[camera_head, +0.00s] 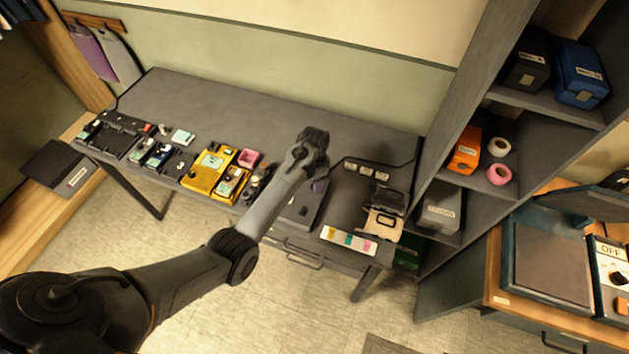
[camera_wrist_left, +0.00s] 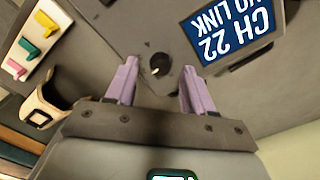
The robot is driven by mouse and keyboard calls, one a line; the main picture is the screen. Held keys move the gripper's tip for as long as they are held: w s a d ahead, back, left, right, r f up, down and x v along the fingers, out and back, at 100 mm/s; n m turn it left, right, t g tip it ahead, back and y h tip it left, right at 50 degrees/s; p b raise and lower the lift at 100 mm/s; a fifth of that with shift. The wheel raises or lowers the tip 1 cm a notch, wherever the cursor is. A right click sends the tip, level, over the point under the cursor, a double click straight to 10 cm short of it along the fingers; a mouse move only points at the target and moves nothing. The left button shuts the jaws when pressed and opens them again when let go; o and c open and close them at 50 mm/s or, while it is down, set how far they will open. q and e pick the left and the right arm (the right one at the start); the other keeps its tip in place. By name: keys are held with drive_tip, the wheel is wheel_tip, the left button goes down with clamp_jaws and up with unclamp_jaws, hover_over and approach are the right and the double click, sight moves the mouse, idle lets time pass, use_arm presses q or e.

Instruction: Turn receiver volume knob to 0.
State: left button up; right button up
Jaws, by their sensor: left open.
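The receiver (camera_head: 300,208) is a dark grey box on the workbench, partly hidden by my left arm. In the left wrist view its face (camera_wrist_left: 130,25) fills the top, with a blue screen (camera_wrist_left: 236,30) reading "CH 22" and "NO LINK" upside down. A small dark round knob (camera_wrist_left: 160,62) with a pale mark sits on this face. I cannot read a scale around it. My left gripper (camera_wrist_left: 159,67) is open, its two lilac fingers on either side of the knob in that view, with gaps to both. In the head view the left gripper (camera_head: 318,185) is over the receiver.
A white strip with coloured tabs (camera_head: 348,240) and a tan holder (camera_head: 383,223) lie right of the receiver. A yellow unit (camera_head: 208,172) and several small devices stand to the left. Shelves (camera_head: 437,160) rise at the right. The bench's back strip (camera_head: 240,108) is clear.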

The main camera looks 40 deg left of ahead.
use_arm(q)
drive_tip(key=shift+f, duration=0.8)
clamp_jaws()
drive_tip(key=shift+r, duration=0.1)
